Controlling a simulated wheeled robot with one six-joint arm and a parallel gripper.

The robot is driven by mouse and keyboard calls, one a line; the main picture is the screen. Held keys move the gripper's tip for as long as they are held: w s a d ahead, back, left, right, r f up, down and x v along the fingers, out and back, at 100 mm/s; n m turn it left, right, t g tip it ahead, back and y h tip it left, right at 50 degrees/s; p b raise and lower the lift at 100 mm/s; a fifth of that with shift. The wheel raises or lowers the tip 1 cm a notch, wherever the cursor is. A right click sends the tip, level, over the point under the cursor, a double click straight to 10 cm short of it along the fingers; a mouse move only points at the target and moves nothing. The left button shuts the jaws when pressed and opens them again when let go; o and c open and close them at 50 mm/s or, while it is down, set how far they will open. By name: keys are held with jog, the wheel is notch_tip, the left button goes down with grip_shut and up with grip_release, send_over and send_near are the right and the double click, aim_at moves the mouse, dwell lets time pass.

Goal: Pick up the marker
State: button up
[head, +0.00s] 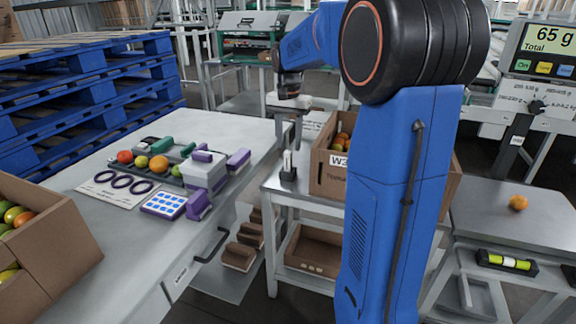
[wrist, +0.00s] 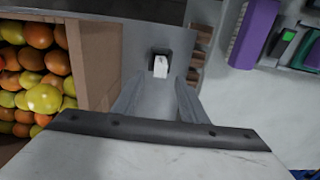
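The marker (head: 288,160) shows as a small white upright piece in a black holder near the left edge of the small grey table. In the wrist view the marker (wrist: 160,66) is a white block shape seen from above, with the dark holder (wrist: 159,54) around its base. My gripper (head: 289,130) is just above it in the head view, pointing down. In the wrist view my gripper (wrist: 159,98) is open, with its two fingers apart and nothing between them. The marker lies ahead of the fingertips, roughly centred. The exact gap in height is hard to tell.
The long grey table (head: 243,128) on the left holds a sorting rack, purple pieces and a mat. A scale (head: 541,62) is far right.

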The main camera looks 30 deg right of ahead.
aim_at(288, 152)
jog(key=shift+s+a+f, duration=0.15)
jog(key=shift+f, duration=1.25)
jog(key=shift+s+a+f, duration=0.15)
jog(key=shift+f, duration=1.2)
grip_shut()
